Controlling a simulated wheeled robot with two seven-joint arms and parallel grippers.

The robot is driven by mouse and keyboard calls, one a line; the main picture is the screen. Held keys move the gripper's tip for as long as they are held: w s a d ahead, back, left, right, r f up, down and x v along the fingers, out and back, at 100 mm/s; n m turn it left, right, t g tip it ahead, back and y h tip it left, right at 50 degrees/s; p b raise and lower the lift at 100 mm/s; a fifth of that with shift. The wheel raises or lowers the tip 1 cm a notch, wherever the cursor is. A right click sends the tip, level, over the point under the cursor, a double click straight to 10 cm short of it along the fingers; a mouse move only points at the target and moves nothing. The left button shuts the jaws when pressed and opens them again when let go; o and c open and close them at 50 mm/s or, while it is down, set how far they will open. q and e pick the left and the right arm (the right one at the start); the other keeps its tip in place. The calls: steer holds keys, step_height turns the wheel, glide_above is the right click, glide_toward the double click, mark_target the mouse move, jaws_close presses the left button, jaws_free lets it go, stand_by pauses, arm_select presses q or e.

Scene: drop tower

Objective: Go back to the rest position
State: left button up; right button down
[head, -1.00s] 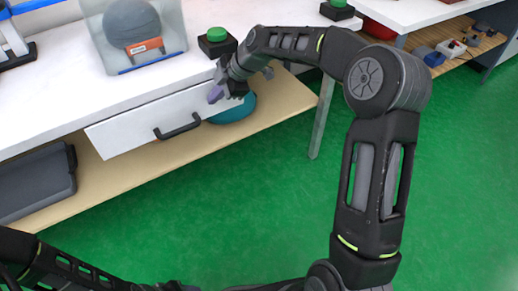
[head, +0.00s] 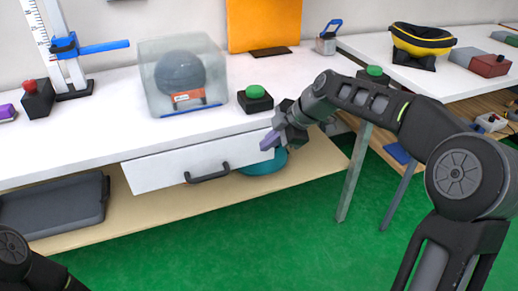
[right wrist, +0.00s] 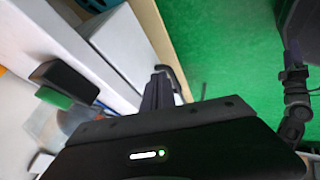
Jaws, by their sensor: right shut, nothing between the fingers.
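My right gripper (head: 270,142) is shut and empty. It hangs in front of the table edge, near the right end of the white drawer (head: 160,168). The drawer stands pulled out a little, with its dark handle (head: 207,174) left of the gripper. The right wrist view shows the shut fingers (right wrist: 159,88) close to the drawer (right wrist: 122,42) and its handle; I cannot tell whether they touch. My left arm shows only as a dark link at the lower left of the head view; its gripper is outside that picture.
On the white table (head: 112,120) stand a clear box (head: 205,95) with a grey ball, a green button (head: 256,92) and a blue-armed measuring stand (head: 92,48). A grey tray (head: 52,210) and a teal bowl (head: 262,165) are on the lower shelf. Green floor lies open in front.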

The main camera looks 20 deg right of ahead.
steer(key=shift+s+d+r, duration=0.2)
steer(key=shift+s+r, duration=0.05)
steer(key=shift+r, duration=0.15)
